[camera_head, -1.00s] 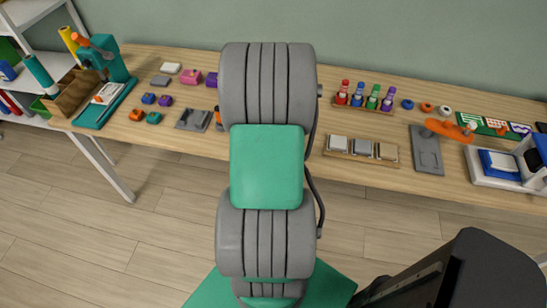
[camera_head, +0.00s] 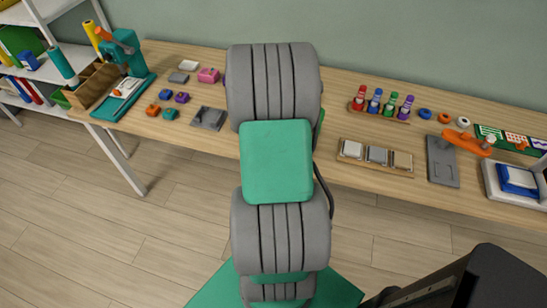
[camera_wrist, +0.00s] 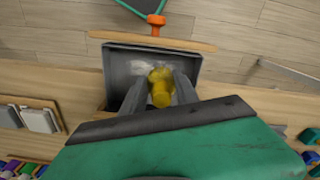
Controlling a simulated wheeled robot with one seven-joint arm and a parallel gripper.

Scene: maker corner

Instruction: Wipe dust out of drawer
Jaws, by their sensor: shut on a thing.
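In the wrist view an open drawer (camera_wrist: 121,60) juts from the table edge. It has a dark grey inside, a wooden front (camera_wrist: 193,45) and an orange knob (camera_wrist: 156,22). Pale dust (camera_wrist: 139,67) lies on its floor, mostly left of centre, with a fainter patch further right. My gripper (camera_wrist: 160,80) is shut on a yellow thing (camera_wrist: 161,95) and holds it over or in the drawer; whether it touches the floor I cannot tell. In the head view my arm hides the drawer and gripper.
The wooden table (camera_head: 215,148) carries small blocks at left, a rack of bottles (camera_head: 381,108), a tray of blocks (camera_head: 376,157) and a grey plate with an orange handle (camera_head: 463,141). A shelf (camera_head: 62,70) stands at far left. The floor in front is open.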

